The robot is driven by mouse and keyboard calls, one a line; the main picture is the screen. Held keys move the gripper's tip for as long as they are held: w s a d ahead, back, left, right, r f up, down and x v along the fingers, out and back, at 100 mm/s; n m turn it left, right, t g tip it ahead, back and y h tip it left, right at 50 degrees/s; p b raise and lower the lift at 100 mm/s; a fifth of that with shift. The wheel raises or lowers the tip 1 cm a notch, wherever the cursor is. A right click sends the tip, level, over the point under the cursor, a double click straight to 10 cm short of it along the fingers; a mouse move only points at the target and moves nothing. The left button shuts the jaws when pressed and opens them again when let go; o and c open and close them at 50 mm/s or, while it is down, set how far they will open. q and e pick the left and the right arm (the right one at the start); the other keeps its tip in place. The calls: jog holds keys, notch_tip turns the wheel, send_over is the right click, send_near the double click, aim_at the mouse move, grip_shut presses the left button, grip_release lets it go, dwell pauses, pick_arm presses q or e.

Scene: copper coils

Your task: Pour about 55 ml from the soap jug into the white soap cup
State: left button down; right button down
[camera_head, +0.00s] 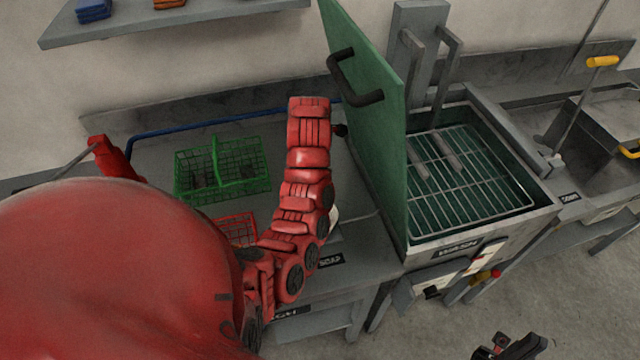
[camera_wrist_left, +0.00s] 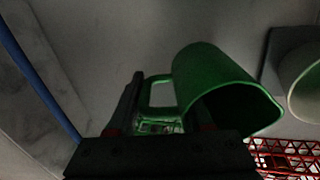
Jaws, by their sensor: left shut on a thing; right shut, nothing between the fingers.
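In the left wrist view a green jug (camera_wrist_left: 222,85) is held by my left gripper (camera_wrist_left: 160,108), whose fingers are shut at its handle. The jug looks tilted in this view, its mouth facing lower right. A pale round-rimmed cup (camera_wrist_left: 306,92) shows at the right edge, apart from the jug and partly cut off. No liquid is visible. In the head view my red left arm hides the left gripper and the jug; a small white piece, perhaps the cup (camera_head: 333,216), shows beside the arm near the SOAP label. My right gripper (camera_head: 508,347) is shut and empty at the bottom edge.
A green basket (camera_head: 222,172) and a red basket (camera_head: 238,229) sit on the grey counter (camera_head: 150,160). A green lid (camera_head: 368,110) stands upright beside the wash basin with its wire rack (camera_head: 465,180). A sink is at far right.

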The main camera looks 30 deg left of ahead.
pick_arm(q)
jog(key=shift+w+a+f+g, duration=0.2)
jog(key=shift+a+g, duration=0.1)
jog(key=shift+a, duration=0.05)
jog(key=shift+w+a+f+g+h+b, duration=0.1)
jog(key=shift+f+g+h+b, duration=0.35)
jog(key=shift+h, duration=0.25)
jog(key=shift+w+a+f+b, duration=0.1)
jog(key=shift+w+f+b, duration=0.15)
jog(key=shift+b, duration=0.2)
jog(key=shift+f+g+h, duration=0.1)
jog(key=shift+g+h, duration=0.15)
jog(key=shift+h, duration=0.05)
jog(key=shift+b, duration=0.3)
dwell(1.6)
